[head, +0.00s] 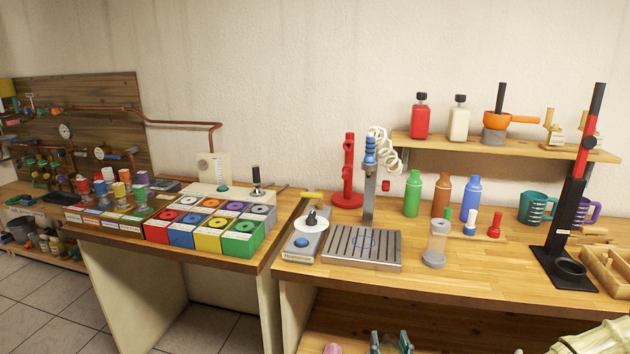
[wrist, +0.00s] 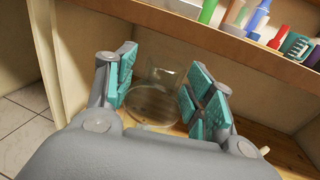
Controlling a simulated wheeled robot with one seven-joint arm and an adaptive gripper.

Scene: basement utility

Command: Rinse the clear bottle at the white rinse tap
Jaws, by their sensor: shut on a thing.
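My gripper (wrist: 162,88) has teal-padded fingers on both sides of a clear, see-through round vessel, which I take to be the clear bottle (wrist: 154,102). The gripper is shut on it; its outline is faint. In the head view only the fingertips (head: 391,343) show at the bottom edge, low in front of the bench, and the bottle cannot be made out. No tap is plainly marked as the white rinse tap. A blue sprayer on a white coiled hose (head: 384,145) stands behind a slatted metal tray (head: 362,247). A white box with a copper pipe (head: 214,168) stands farther left.
A black-red stand (head: 575,190) rises at right. The right bench's front middle (head: 480,285) is clear.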

